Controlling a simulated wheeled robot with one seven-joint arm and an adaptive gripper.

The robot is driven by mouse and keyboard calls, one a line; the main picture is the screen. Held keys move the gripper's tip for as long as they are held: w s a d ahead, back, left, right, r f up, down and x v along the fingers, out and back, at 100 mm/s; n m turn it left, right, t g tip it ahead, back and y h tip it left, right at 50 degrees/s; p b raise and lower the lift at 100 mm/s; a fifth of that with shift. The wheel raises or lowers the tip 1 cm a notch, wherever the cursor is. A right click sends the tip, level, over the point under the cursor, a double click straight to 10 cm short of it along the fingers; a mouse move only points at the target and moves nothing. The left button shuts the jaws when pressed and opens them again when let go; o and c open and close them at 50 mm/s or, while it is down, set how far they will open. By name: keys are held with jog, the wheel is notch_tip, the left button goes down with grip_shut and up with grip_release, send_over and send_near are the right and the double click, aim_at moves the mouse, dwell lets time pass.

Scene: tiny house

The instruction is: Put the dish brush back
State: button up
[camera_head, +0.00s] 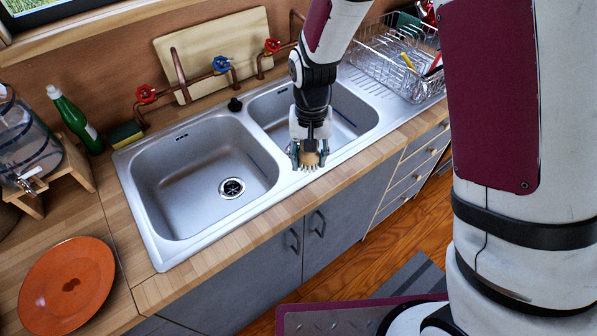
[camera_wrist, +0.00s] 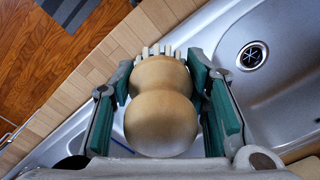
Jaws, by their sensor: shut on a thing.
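The dish brush (camera_head: 309,159) has a round wooden body and pale bristles. My gripper (camera_head: 309,154) is shut on it and holds it above the front rim of the sink, near the divider between the two basins. In the wrist view the brush (camera_wrist: 161,110) sits between the green finger pads of my gripper (camera_wrist: 165,85), its rounded wooden knob toward the camera and its bristles showing at the far side. The double sink (camera_head: 150,225) is steel, and both basins look empty.
A wire dish rack (camera_head: 372,62) with utensils stands right of the sink. A green bottle (camera_head: 75,121) and a sponge (camera_head: 125,134) stand at the left. An orange plate (camera_head: 66,284) lies on the left counter. Pipes with red and blue valves (camera_head: 221,64) rise behind the sink.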

jog(key=s+a+m, duration=0.1)
jog(key=s+a, duration=0.2)
jog(key=s, duration=0.4)
jog(key=s+a, duration=0.4)
jog(key=s, duration=0.3)
send_over(294, 177)
notch_tip(294, 177, down, 2)
jog(key=shift+f, duration=0.1)
jog(key=shift+f+p, duration=0.3)
jog(key=shift+f, duration=1.45)
jog(key=shift+f, duration=0.15)
jog(key=o, duration=1.1)
jog(key=shift+o, duration=0.2)
